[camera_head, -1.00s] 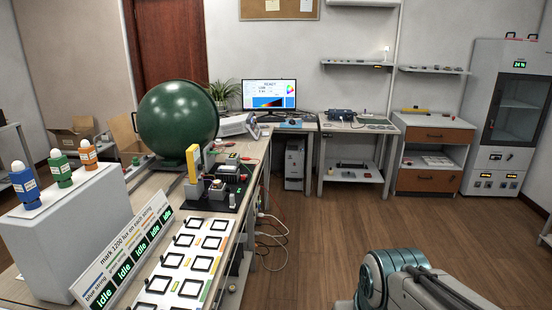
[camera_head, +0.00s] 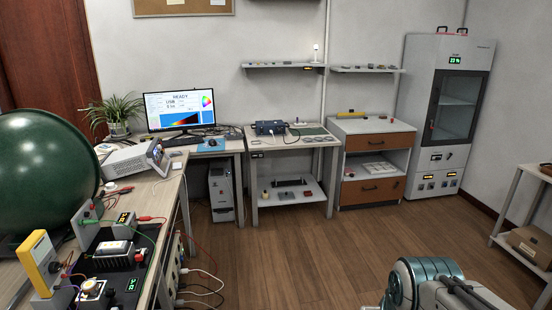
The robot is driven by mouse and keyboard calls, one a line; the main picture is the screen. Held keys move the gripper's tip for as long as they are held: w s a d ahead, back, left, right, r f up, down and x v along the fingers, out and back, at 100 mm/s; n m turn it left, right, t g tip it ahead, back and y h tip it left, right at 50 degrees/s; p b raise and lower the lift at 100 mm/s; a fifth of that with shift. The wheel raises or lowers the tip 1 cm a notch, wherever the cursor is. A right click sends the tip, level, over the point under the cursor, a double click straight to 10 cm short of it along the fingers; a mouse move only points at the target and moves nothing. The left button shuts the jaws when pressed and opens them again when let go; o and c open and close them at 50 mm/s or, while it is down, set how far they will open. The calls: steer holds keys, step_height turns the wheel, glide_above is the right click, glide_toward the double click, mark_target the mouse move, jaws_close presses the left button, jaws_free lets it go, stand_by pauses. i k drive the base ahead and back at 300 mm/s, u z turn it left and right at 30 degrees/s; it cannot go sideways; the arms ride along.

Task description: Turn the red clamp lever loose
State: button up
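I cannot make out a red clamp lever for certain. Small red parts show on the black bench fixture (camera_head: 112,262) at the lower left, too small to identify. A red clip (camera_head: 146,218) with a red lead lies at the bench edge beside that fixture. My gripper is out of view; only a part of my arm shows at the lower right.
A large green sphere (camera_head: 45,170) and a yellow meter (camera_head: 40,262) stand on the left bench. Cables hang off its right side. A monitor (camera_head: 180,108), a side table (camera_head: 290,140), a drawer cabinet (camera_head: 372,145) and a tall glass-door cabinet (camera_head: 445,115) line the back. The middle floor is clear.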

mark_target(139, 258)
steer(key=z, duration=0.1)
steer(key=i, duration=3.25)
steer(key=u, duration=0.8)
steer(key=i, duration=1.15)
steer(key=u, duration=1.75)
steer(key=i, duration=0.9)
steer(key=u, duration=1.65)
steer(key=k, duration=0.1)
steer(key=u, duration=0.9)
